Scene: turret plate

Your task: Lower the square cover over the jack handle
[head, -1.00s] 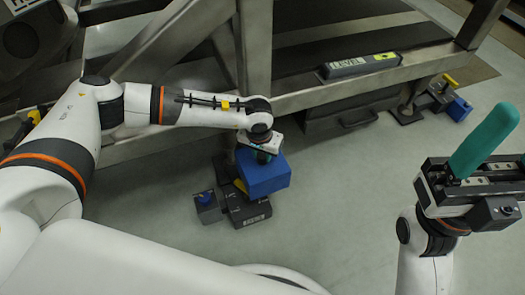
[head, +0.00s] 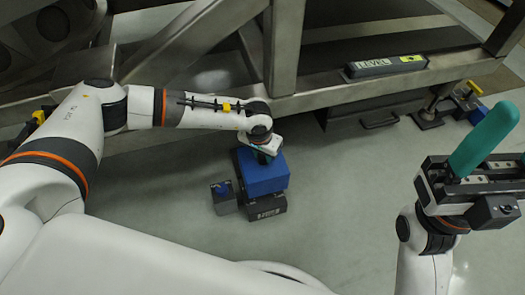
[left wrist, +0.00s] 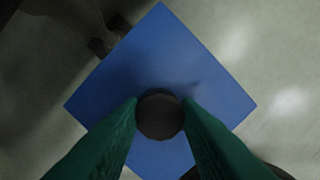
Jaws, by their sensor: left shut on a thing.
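The square cover (head: 263,181) is blue with a dark round knob (left wrist: 160,114) on top. My left gripper (head: 263,155) is shut on this knob, and its green fingers sit on both sides of it in the left wrist view. The cover (left wrist: 165,60) is above a dark jack block (head: 266,209) low by the floor. The jack's handle is not visible; the cover hides that area. Whether the cover touches the jack, I cannot tell. My right gripper (head: 482,140) is at the right, away from the jack, with one teal finger clearly showing.
Another jack with yellow and blue parts (head: 470,100) stands at the far right. Floor in front is clear.

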